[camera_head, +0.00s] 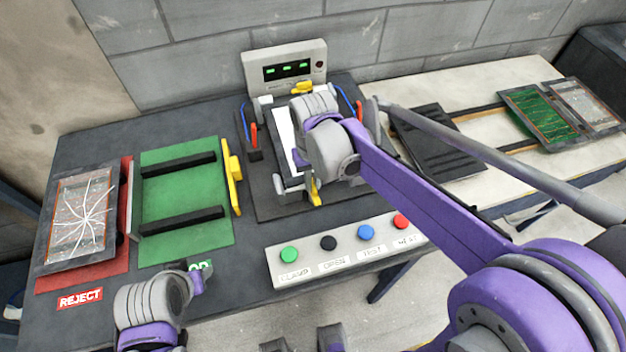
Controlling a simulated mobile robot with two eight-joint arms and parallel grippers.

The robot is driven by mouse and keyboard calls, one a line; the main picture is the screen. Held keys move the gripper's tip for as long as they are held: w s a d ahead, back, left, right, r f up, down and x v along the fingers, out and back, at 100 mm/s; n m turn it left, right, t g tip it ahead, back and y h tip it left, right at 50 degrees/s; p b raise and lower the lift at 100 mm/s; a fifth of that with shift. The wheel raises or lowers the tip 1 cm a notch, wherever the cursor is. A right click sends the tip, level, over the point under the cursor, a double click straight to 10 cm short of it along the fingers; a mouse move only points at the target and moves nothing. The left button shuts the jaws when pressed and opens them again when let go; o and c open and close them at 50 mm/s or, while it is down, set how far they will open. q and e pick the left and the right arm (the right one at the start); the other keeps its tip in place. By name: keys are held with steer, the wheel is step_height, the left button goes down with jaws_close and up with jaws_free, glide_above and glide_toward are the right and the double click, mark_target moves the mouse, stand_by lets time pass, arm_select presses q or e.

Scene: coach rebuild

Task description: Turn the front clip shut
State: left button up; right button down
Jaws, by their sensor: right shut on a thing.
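The test fixture (262,205) stands at the middle of the bench, with a pale panel (285,135) partly showing in it. The yellow front clip (315,194) is at its near edge, standing roughly upright. My right gripper (310,178) is down at the front clip and shut on it; its wrist hides most of the fingers and much of the fixture. Another yellow clip (302,88) is at the back of the fixture. My left arm's end (150,305) is at the lower left, away from the fixture; I cannot make out its jaw opening.
A display box (285,62) with green marks stands behind the fixture. A button strip (345,262) lies in front. At left are a green tray (185,240) and a red reject mat (115,270) with a cracked panel (80,215). Boards (545,118) lie at far right.

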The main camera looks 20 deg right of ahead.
steer(key=c, duration=0.9)
jaws_free()
